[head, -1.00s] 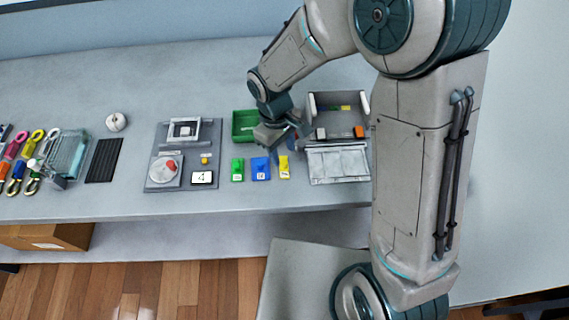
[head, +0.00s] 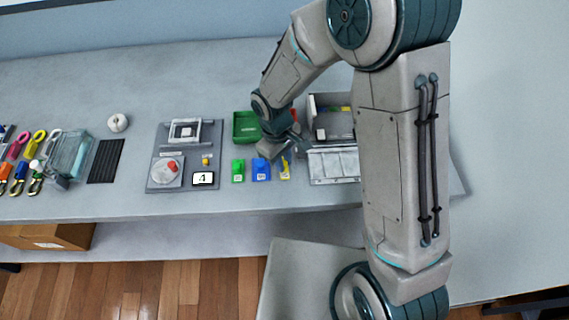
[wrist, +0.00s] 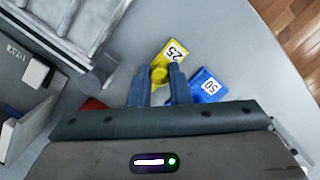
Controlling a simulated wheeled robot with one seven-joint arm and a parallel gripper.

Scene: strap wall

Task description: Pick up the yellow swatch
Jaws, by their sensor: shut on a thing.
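The yellow swatch (wrist: 172,56) carries a label reading 25. In the wrist view its near end, with a round yellow knob, lies between the two fingers of my gripper (wrist: 158,80), which is shut on it. In the head view my gripper (head: 279,153) reaches down over the far end of the yellow swatch (head: 285,172), hiding part of it. The swatch appears to be still at the table surface; I cannot tell whether it is lifted. The blue swatch (wrist: 207,87), labelled 50, lies just right of the fingers in the wrist view.
A green swatch (head: 238,170) lies left of the blue one. A green bin (head: 245,126) stands behind them. A grey tray with a lid panel (head: 333,165) stands to the right. A grey panel with a dial (head: 165,172) lies left. The table front is clear.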

